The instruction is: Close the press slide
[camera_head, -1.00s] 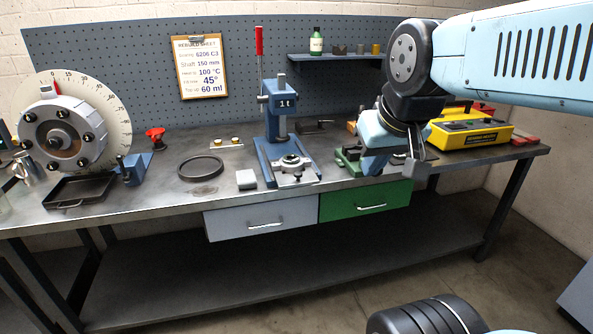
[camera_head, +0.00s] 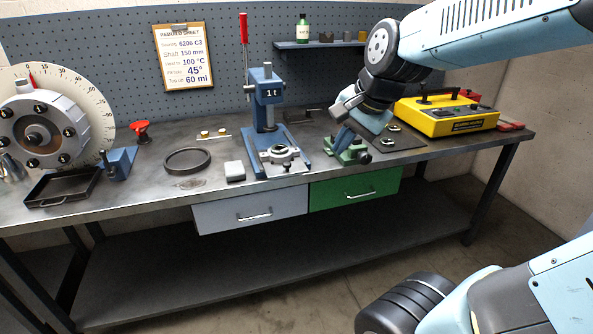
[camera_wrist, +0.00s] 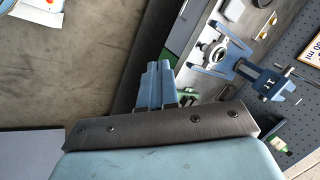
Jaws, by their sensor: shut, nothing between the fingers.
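The blue arbor press (camera_head: 267,115), marked 1t, stands upright on the bench with its red-handled lever raised. Its slide (camera_head: 287,167), a light metal plate carrying a round ring-shaped part, sticks out at the front of the base. In the wrist view, the press (camera_wrist: 245,62) and the plate with its ring (camera_wrist: 213,52) lie beyond my fingers at upper right. My gripper (camera_head: 340,142) is shut and empty, right of the press and above the green vise, pointing down and left. The blue fingers (camera_wrist: 158,82) are together in the wrist view and appear apart from the slide.
A green vise (camera_head: 347,152) stands right of the press, partly hidden by my gripper. A yellow case (camera_head: 447,117) is at right. Grey (camera_head: 250,212) and green drawers (camera_head: 355,191) hang below.

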